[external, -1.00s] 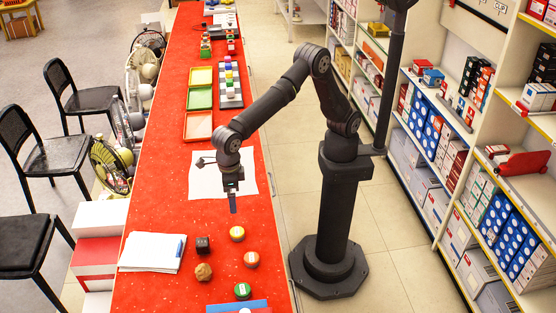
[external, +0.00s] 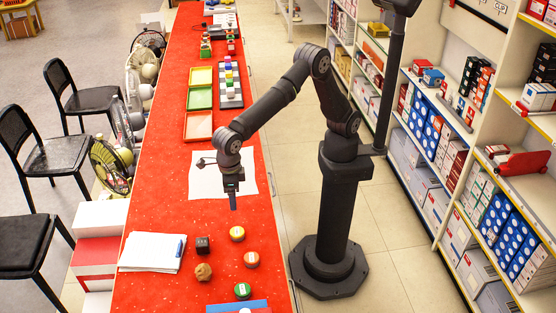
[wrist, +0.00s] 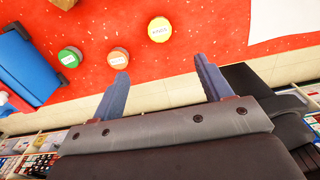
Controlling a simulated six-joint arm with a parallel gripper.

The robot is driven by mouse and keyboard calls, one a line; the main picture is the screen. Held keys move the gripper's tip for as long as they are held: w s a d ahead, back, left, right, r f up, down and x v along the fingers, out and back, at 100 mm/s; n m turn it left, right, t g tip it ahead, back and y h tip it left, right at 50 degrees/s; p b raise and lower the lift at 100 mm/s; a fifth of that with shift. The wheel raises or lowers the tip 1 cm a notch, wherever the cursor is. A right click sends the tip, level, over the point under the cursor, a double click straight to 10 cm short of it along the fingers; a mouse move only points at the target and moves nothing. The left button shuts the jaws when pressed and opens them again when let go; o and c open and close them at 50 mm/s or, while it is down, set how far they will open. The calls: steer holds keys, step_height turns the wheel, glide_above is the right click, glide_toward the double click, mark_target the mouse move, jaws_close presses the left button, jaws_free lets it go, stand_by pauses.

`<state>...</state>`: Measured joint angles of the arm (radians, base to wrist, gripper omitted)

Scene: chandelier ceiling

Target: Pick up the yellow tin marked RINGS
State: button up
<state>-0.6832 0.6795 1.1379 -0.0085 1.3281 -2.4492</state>
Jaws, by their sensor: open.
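The yellow tin (external: 237,233) stands on the red table, near its right edge in the external view. In the wrist view the yellow tin (wrist: 159,29) is at the upper middle, with a white label that appears to read RINGS. My gripper (external: 233,202) hangs above the table, a little up the picture from the tin. In the wrist view my gripper (wrist: 162,80) has its two blue-grey fingers apart with nothing between them. The tin lies beyond the fingertips, apart from them.
An orange tin (external: 251,259) and a green tin (external: 242,291) stand near the yellow one. A dark cube (external: 203,245) and a brown lump (external: 203,271) lie to the left. Papers (external: 152,252) lie at the left edge.

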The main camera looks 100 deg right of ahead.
steer(key=s+a+f+m+t+h, duration=0.1)
steer(key=s+a+f+t+h, duration=0.1)
steer(key=s+f+t, duration=0.1)
steer(key=s+a+f+m+t+h, duration=0.2)
steer(key=s+a+f+t, duration=0.1)
steer(key=s, duration=0.4)
steer(key=s+a+f+m+t+h, duration=0.2)
steer(key=s+f+t, duration=0.3)
steer(key=f, duration=0.1)
steer(key=shift+a, duration=0.35)
steer(key=t, duration=0.1)
glide_toward(241, 232)
steer(key=x, duration=0.4)
steer(key=shift+w+a+f, duration=0.15)
steer(key=shift+w+f, duration=0.05)
steer(key=shift+w, duration=0.05)
steer(key=shift+x, duration=2.8)
steer(key=shift+s+f, duration=0.1)
steer(key=shift+s, duration=0.05)
steer(key=c, duration=1)
